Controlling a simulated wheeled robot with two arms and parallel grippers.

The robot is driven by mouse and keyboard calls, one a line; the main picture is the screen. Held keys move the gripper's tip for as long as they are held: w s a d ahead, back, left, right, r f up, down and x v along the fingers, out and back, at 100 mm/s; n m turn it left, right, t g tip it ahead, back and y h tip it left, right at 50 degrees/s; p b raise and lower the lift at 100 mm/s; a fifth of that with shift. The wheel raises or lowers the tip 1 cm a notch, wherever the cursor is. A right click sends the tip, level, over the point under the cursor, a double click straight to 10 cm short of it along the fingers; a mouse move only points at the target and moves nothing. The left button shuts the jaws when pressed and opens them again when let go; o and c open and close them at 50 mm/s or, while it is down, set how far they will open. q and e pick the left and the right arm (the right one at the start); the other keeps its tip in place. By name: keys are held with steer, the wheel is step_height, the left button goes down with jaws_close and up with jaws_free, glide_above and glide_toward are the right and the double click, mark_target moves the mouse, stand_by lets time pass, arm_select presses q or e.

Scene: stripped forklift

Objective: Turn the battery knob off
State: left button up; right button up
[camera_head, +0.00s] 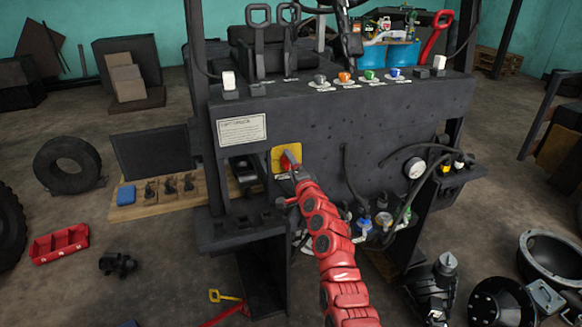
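The battery knob (284,161) is red and sits on a yellow square plate (278,153) on the front of the dark forklift body. My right arm reaches up from the bottom middle. My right gripper (292,163) is at the knob and overlaps its right side in the picture. The gripper is small here and seen from behind, so I cannot tell whether its fingers are shut on the knob or how the knob is turned. My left gripper is not in view.
A label plate (242,129) is left of the knob. Colored buttons (345,77) and levers line the panel above. A gauge (414,168) and black hoses are to the right. A wooden board (150,208) with small parts and a red tray (60,244) lie at left.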

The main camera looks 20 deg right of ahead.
steer(key=shift+s, duration=0.1)
steer(key=shift+s, duration=0.55)
steer(key=s+b, duration=0.2)
steer(key=s, duration=1.4)
steer(key=shift+d, duration=0.3)
